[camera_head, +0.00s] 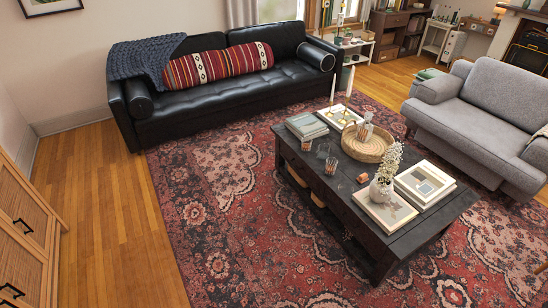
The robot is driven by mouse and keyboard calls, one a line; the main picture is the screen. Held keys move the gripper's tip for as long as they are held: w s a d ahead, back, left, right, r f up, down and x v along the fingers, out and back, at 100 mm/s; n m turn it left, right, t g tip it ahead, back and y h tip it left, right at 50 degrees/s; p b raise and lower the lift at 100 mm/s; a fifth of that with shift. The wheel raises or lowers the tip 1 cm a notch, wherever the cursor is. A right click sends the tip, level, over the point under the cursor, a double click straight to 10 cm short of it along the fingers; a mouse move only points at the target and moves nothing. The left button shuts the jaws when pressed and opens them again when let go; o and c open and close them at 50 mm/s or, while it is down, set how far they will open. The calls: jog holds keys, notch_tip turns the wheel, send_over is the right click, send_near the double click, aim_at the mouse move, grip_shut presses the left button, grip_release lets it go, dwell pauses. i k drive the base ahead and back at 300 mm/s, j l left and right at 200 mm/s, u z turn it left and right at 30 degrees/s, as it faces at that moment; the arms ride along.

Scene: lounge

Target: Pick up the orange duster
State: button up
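A small orange-brown object (363,178) lies on the dark coffee table (335,190), between the glasses and the white vase. It is too small to tell whether it is the orange duster. No other clearly orange duster shows. My gripper is not in view.
The table also bears books (306,126), a round woven tray (364,147), glasses (331,166) and a vase of flowers (382,190). A black sofa (215,90) and a grey sofa (478,125) flank it. Open rug (235,235) lies left; a wooden cabinet (25,235) stands at far left.

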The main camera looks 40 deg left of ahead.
aim_at(363, 177)
jog(key=u, duration=1.3)
